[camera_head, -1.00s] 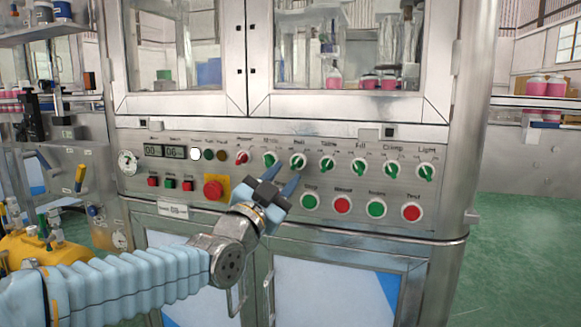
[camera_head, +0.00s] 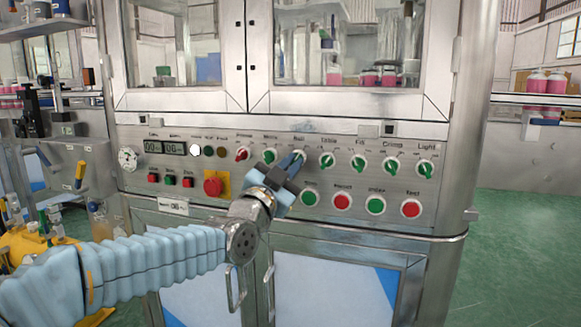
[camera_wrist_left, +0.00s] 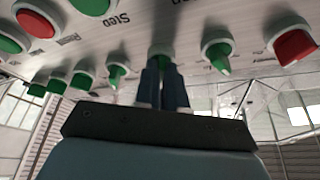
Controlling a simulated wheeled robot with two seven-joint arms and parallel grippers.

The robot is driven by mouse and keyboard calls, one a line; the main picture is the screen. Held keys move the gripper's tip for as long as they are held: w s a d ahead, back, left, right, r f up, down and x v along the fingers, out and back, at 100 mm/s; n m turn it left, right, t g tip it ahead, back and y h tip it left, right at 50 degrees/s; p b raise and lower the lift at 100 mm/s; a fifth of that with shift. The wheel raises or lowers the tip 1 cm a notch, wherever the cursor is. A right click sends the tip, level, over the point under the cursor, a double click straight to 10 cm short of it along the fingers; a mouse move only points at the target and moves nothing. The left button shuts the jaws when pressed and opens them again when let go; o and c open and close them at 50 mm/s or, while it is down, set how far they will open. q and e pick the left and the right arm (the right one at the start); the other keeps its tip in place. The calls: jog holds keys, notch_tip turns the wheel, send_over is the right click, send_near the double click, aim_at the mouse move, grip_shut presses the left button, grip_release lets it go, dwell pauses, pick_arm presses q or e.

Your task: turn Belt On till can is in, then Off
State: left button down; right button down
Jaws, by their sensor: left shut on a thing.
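The Belt knob (camera_wrist_left: 160,56) is a green selector in the row on the steel control panel (camera_head: 330,217). My left gripper (camera_head: 292,161) has come up to it from below. In the left wrist view the two dark blue fingers (camera_wrist_left: 162,82) are shut on the knob, which they partly cover. The knob's pointer angle is hidden. Several cans with pink bodies (camera_head: 369,79) show behind the cabinet's right window. I cannot tell which can is meant. My right gripper is not in view.
The Mode knob (camera_head: 269,156) and Table knob (camera_head: 327,161) sit close on either side. Below are the green Step button (camera_head: 310,196), several other buttons and a red emergency stop (camera_head: 213,185) on a yellow plate. Green floor is free at the right.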

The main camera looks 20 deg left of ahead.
pick_arm(q)
jog(key=shift+d+n+y+b, duration=0.15)
jog(key=shift+n+y+b, duration=0.4)
jog(key=shift+n+y, duration=1.65)
jog(key=shift+d+n+y+b, duration=0.15)
jog(key=shift+n+y+b, duration=0.55)
jog(key=shift+n, duration=2.9)
jog(key=shift+d+n+y+b, duration=0.15)
jog(key=shift+n+y+b, duration=0.25)
jog(key=shift+n+y, duration=1.85)
jog(key=shift+n+h, duration=0.65)
jog(key=shift+n, duration=0.2)
jog(key=c, duration=1.2)
grip_release()
